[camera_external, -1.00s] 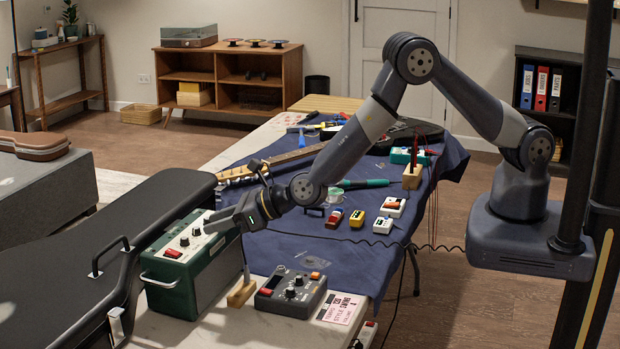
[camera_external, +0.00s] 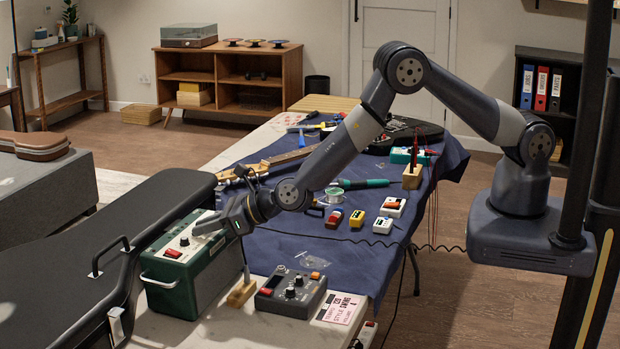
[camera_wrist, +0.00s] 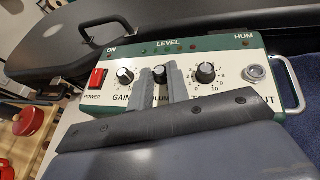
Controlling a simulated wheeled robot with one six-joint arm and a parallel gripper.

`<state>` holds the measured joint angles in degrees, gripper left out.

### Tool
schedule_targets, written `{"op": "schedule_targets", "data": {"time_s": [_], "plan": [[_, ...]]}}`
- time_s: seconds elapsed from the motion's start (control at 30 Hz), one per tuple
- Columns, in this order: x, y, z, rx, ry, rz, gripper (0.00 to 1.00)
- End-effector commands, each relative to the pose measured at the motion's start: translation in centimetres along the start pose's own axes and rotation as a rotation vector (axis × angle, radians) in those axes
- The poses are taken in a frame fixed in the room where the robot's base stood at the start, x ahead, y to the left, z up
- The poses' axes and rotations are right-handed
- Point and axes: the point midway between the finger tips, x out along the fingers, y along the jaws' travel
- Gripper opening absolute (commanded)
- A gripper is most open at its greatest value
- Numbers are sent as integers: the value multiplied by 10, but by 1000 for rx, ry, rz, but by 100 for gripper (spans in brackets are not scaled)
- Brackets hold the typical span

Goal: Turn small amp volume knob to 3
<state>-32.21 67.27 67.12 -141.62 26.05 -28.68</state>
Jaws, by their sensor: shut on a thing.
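The small amp (camera_external: 168,295) is a green box with a white control panel at the left end of the table. The wrist view shows its panel with a GAIN knob (camera_wrist: 125,76), a volume knob (camera_wrist: 159,74) in the middle, and a third knob (camera_wrist: 206,73) at right. My gripper (camera_wrist: 162,76) reaches over the panel, its two grey fingers shut on the volume knob. The fingers hide most of that knob, its scale and part of its label, so I cannot read its setting. In the external view my gripper (camera_external: 200,230) is at the amp's top.
A red power switch (camera_wrist: 96,79) and a metal jack (camera_wrist: 256,69) flank the knobs. A black guitar case (camera_external: 80,245) lies left of the amp. A grey pedal (camera_external: 291,291) and a wooden block (camera_external: 241,292) stand to its right.

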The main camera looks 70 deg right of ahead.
Motion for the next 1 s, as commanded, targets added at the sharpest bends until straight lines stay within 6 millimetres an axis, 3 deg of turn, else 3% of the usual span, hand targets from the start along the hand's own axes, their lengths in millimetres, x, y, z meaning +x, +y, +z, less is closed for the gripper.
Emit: {"op": "schedule_targets", "data": {"time_s": [0.17,0.57,1.0], "plan": [[0,0,0,0,0,0,0],[0,2,0,12,0,-27,0],[0,7,0,82,1,-196,0]]}}
